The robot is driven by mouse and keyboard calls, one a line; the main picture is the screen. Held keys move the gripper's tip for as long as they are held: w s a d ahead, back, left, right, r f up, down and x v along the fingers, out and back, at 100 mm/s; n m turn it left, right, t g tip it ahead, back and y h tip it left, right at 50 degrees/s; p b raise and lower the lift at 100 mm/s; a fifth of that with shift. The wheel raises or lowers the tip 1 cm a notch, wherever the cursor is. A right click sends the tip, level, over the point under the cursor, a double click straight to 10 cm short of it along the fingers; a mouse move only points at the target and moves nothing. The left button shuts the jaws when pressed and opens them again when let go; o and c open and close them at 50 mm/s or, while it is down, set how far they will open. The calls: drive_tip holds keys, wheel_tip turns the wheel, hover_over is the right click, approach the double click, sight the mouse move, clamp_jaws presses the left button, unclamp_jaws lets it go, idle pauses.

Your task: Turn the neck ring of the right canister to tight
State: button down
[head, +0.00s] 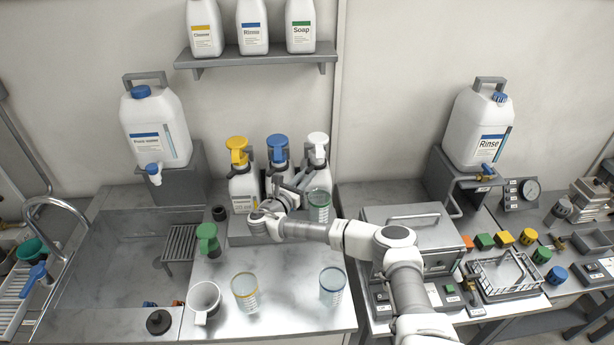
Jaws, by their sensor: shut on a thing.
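Three pump canisters stand in a row at the back of the counter: yellow-topped (243,190), blue-topped (279,155) and, on the right, white-topped (319,178). The right canister stands upright, its white pump head (318,139) on top. My gripper (306,181) is at the upper front of the right canister and is shut on its neck ring. The gripper and wrist hide most of the ring and part of the bodies of the right and middle canisters. The ring's marks are too small to read.
A green-rimmed beaker (319,207) stands close to the right of my gripper. A shelf (256,62) with bottles hangs above.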

drive_tip(key=shift+r, duration=0.1)
drive_tip(key=c, duration=0.8)
unclamp_jaws()
drive_tip(key=shift+s+a, duration=0.1)
